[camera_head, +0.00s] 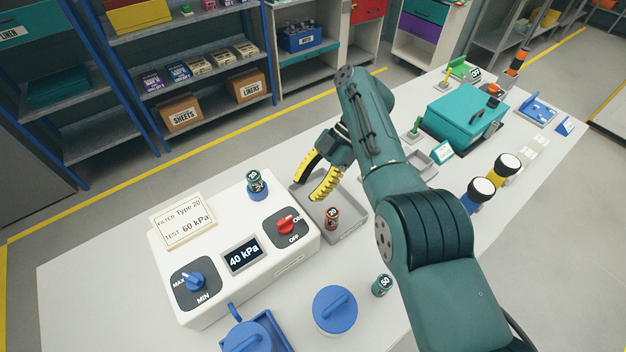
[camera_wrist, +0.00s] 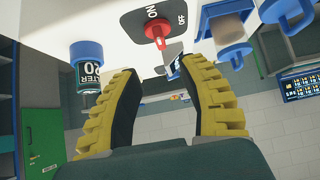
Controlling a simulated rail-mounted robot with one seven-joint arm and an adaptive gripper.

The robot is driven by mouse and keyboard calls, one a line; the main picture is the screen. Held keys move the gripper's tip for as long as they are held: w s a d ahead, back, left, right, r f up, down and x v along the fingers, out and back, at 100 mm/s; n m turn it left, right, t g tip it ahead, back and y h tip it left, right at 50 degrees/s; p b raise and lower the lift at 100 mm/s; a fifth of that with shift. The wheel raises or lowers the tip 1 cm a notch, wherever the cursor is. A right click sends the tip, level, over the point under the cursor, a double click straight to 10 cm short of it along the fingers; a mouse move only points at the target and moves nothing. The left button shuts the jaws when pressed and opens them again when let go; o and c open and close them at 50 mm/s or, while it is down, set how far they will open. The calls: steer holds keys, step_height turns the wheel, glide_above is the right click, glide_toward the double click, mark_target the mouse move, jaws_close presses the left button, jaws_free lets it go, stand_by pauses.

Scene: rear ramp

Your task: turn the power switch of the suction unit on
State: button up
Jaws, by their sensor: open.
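The suction unit (camera_head: 265,268) is a white box on the table, with a display (camera_head: 242,255) reading 40 kPa. In the wrist view the switch (camera_wrist: 155,30) shows beyond the fingertips, between the two fingers of my gripper (camera_wrist: 158,70).
A blue dial (camera_head: 194,281) is at the unit's left. A grey tray (camera_head: 350,236) with a red canister (camera_head: 332,217) is right of it. A blue lid (camera_head: 335,309) lies in front.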

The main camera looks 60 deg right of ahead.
steer(key=shift+s+d+r, duration=0.25)
steer(key=shift+d+r, duration=0.15)
steer(key=shift+r, duration=0.1)
stand_by(0.4)
